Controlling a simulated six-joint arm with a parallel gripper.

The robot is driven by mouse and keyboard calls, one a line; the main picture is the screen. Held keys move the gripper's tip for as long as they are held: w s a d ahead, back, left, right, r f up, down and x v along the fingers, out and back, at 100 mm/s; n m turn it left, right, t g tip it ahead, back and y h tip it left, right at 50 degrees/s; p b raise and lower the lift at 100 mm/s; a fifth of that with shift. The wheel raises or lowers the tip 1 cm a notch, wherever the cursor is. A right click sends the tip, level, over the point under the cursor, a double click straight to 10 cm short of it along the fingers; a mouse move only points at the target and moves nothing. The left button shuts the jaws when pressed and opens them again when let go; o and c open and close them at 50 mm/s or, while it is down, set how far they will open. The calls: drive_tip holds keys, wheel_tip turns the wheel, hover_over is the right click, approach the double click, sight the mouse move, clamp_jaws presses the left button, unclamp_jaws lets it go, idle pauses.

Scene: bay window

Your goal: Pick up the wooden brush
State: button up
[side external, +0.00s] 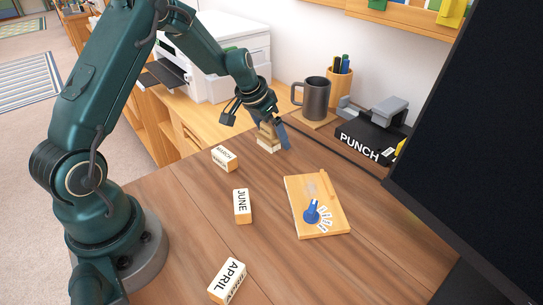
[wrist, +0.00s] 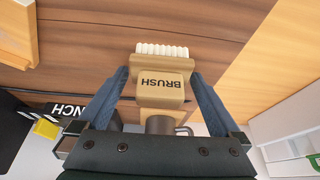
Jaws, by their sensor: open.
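The wooden brush (wrist: 165,85) has a light wood body marked BRUSH and a row of white bristles. In the wrist view it lies between the two blue-grey fingers of my gripper (wrist: 160,75), with small gaps visible on both sides. In the side external view the brush (side external: 267,138) stands on the wooden table near its back edge, bristles down. My gripper (side external: 274,134) is open around it there, and a finger partly hides it.
Blocks marked MARCH (side external: 225,158), JUNE (side external: 242,206) and APRIL (side external: 227,281) stand on the table (side external: 190,215). A wooden board (side external: 325,222) holds a blue item. A dark mug (side external: 315,98), a black PUNCH box (side external: 368,144) and a dark monitor (side external: 475,130) stand behind and right.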

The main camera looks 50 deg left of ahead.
drive_tip(key=c, duration=1.2)
drive_tip(key=shift+r, duration=0.5)
drive_tip(key=r, duration=0.3)
drive_tip(key=shift+s+a+r, duration=0.25)
drive_tip(key=shift+a+r, duration=0.1)
drive_tip(key=shift+r, duration=0.05)
drive_tip(key=s+a+r, duration=0.4)
drive_tip(key=s+a, duration=0.1)
drive_tip(key=s+a+r, duration=0.2)
drive_tip(key=shift+s+a+r, duration=0.15)
drive_tip(key=shift+s+a, duration=0.1)
drive_tip(key=shift+a, duration=0.15)
